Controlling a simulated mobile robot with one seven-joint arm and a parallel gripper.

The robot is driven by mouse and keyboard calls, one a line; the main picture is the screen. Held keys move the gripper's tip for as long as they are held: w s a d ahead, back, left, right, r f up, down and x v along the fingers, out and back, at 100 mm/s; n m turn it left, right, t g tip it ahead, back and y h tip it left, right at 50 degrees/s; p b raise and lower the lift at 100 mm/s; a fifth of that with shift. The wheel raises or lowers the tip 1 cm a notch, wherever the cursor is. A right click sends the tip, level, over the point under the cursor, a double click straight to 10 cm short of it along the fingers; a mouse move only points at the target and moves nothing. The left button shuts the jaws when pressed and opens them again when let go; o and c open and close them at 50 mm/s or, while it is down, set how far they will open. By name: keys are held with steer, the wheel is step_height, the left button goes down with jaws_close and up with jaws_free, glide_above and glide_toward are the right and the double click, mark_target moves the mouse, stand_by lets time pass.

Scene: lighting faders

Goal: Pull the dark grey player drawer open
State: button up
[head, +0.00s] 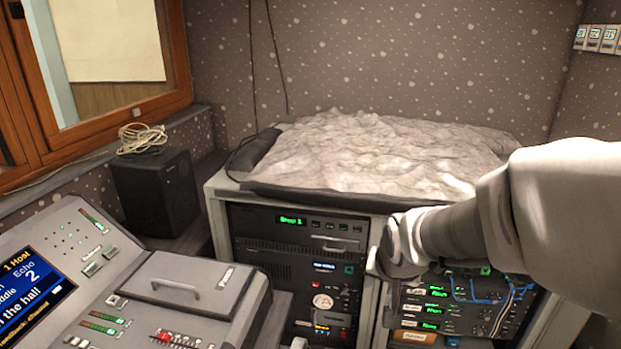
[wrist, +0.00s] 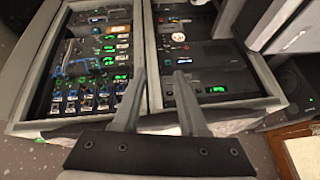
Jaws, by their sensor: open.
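The left rack bay holds dark units. The top one (head: 290,219) has a green display, and its front also shows in the wrist view (wrist: 235,78). A slim pale handle (head: 337,248) sits at the right of the dark front just below that display. This looks like the player drawer, but its label cannot be read; the front looks flush with the rack. My gripper (wrist: 158,74) is open and empty, with its fingers apart over the upright between the two bays. In the head view my wrist hides part of that upright, and the fingers are not clear.
The right bay (head: 483,303) holds units with green displays and blue cables. A grey crumpled cover (head: 385,150) lies on the rack top. A mixing console (head: 75,225) with a handled lid stands at front left, near a black speaker (head: 155,190).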

steer(key=w+a+f+m+t+y+b, duration=0.1)
steer(key=w+f+m+t+y+b, duration=0.2)
steer(key=w+f, duration=1.7)
steer(key=m+t+b, duration=0.3)
steer(key=m+t, duration=0.3)
steer(key=m, duration=0.4)
steer(key=shift+f+b, duration=0.3)
